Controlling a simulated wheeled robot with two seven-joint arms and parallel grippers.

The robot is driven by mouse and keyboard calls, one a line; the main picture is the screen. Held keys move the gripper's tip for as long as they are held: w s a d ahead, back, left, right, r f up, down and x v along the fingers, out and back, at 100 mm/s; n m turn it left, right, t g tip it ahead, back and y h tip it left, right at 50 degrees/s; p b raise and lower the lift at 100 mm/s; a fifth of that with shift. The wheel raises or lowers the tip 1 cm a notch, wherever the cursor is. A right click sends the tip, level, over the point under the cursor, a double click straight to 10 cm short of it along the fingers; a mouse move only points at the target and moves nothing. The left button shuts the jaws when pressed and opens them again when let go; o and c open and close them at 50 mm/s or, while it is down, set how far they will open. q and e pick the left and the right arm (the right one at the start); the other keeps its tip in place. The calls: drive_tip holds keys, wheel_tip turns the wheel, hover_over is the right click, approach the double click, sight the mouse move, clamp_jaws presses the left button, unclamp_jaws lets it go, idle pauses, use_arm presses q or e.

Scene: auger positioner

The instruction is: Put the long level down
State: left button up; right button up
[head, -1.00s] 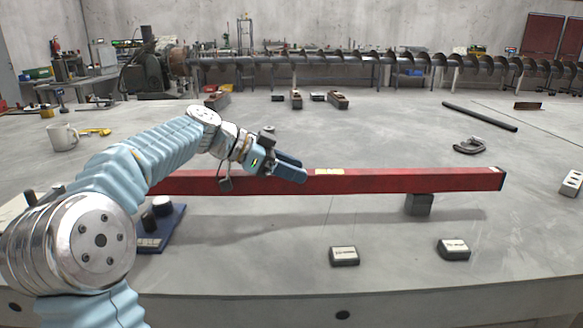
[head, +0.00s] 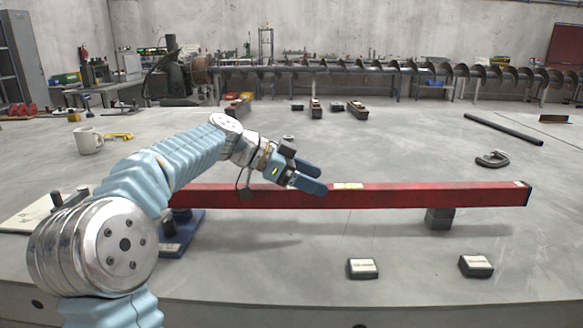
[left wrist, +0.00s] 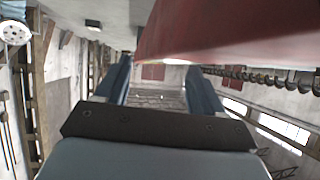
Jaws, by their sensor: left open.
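The long level, a red bar (head: 430,195), lies roughly horizontal across the middle of the table in the head view. It is raised off the surface, with a dark grey block (head: 439,218) under its right part and a blue fixture (head: 182,236) at its left end. My left gripper (head: 313,177) is open at the bar's middle, its fingers overlapping the bar's upper edge in the head view. In the left wrist view the red bar (left wrist: 235,28) fills the upper right, close to the open fingers (left wrist: 160,92). Contact cannot be told. My right gripper is not in view.
Two small labelled blocks (head: 362,268) (head: 476,265) lie in front of the bar. A white mug (head: 88,140) stands at left. A dark clamp-like piece (head: 492,159) and a dark rod (head: 503,129) lie at right. The table behind the bar is largely clear.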

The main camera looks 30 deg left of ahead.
use_arm(q)
drive_tip(key=v, duration=1.2)
